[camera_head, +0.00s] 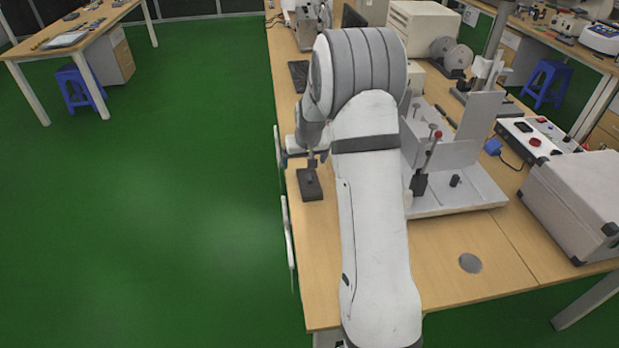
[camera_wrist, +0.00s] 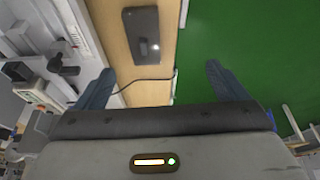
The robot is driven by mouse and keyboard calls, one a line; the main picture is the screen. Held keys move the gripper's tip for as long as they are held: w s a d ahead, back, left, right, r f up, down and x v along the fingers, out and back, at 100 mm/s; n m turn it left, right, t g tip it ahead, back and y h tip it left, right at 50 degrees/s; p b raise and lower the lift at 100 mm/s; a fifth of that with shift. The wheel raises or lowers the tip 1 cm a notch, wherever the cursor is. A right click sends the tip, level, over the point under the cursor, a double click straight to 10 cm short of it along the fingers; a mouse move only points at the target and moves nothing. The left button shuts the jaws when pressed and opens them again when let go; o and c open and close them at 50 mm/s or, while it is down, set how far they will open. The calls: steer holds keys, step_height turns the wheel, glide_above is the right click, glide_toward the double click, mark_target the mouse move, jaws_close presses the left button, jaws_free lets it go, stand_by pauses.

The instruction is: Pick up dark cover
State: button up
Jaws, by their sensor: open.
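The dark cover (camera_head: 310,186) is a small, dark, flat rectangular piece lying on the wooden table near its left edge, with a small raised part on top. In the wrist view the dark cover (camera_wrist: 140,30) lies beyond the fingertips, between their lines, with a bright glint on it. My gripper (camera_wrist: 160,75) is open and empty, its two blue-grey fingers wide apart. In the head view my gripper (camera_head: 308,155) is partly hidden by my own arm and is close to the cover's far end. Exact height above the cover is hard to tell.
A light grey fixture (camera_head: 455,200) with upright posts stands right of my arm. A grey case (camera_head: 580,200) and a control box (camera_head: 537,138) are farther right. A thin dark cable (camera_wrist: 125,85) crosses the table near the cover. The table's front left is clear; green floor lies left.

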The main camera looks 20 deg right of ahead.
steer(key=p, duration=0.1)
glide_toward(309, 178)
steer(key=shift+w+d+f+m, duration=0.15)
steer(key=shift+f, duration=0.4)
steer(key=shift+w+d+f+m, duration=0.1)
steer(key=shift+w+f+m, duration=0.1)
steer(key=shift+f, duration=0.3)
steer(key=shift+p+x, duration=1.6)
steer(key=shift+x, duration=2.25)
steer(key=shift+w+a, duration=0.1)
steer(key=shift+c, duration=0.4)
steer(key=c, duration=1)
steer(key=shift+r, duration=0.1)
